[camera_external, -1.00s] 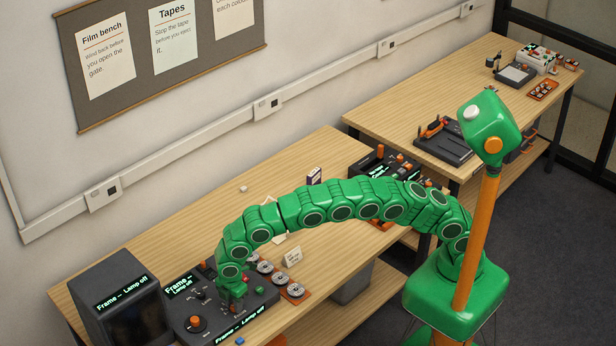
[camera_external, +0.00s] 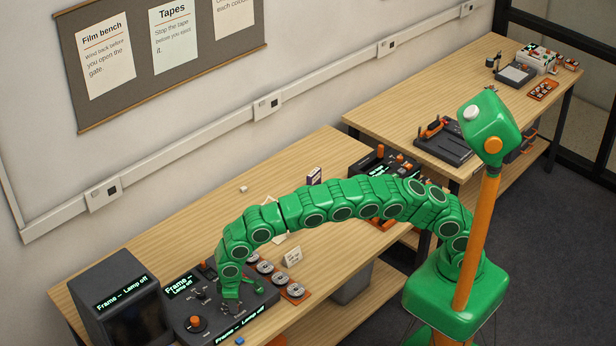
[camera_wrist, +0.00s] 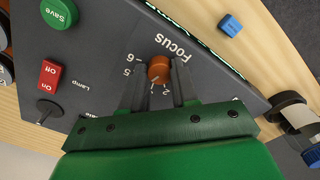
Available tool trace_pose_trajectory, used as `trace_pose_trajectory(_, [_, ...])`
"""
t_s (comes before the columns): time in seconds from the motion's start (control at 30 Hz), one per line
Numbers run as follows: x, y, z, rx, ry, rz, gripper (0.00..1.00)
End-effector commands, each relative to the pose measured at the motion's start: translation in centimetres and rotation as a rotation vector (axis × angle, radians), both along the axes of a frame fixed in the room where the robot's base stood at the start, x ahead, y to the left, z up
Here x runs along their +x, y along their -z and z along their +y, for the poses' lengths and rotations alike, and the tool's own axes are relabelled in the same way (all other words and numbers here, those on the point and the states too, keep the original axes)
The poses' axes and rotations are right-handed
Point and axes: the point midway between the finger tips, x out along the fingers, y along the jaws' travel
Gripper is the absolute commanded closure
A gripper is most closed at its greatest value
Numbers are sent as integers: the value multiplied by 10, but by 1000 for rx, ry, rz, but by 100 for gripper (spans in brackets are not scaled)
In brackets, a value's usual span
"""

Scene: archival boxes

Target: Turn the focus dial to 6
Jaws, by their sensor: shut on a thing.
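The focus dial (camera_wrist: 159,69) is a small orange knob on the sloping dark grey console (camera_wrist: 100,45), below the word Focus, which appears upside down in the wrist view. Figures 5 and 6 show at its left; other figures near the fingers are partly hidden. A pale mark shows on the knob's lower left, but I cannot read its setting surely. My gripper (camera_wrist: 160,82) has its dark fingers on either side of the knob, shut on it. In the external view my gripper (camera_external: 230,301) is down on the console and hides the dial.
A blue block (camera_wrist: 230,25) lies on the bench. A monitor (camera_external: 118,300) reading "Lamp off" stands left of the console.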

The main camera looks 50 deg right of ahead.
Motion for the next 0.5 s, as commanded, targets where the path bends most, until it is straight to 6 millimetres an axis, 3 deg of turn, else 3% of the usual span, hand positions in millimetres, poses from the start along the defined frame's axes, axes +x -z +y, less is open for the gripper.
trace_pose_trajectory(0.5, [-1,1,-1,-6,490,2,100])
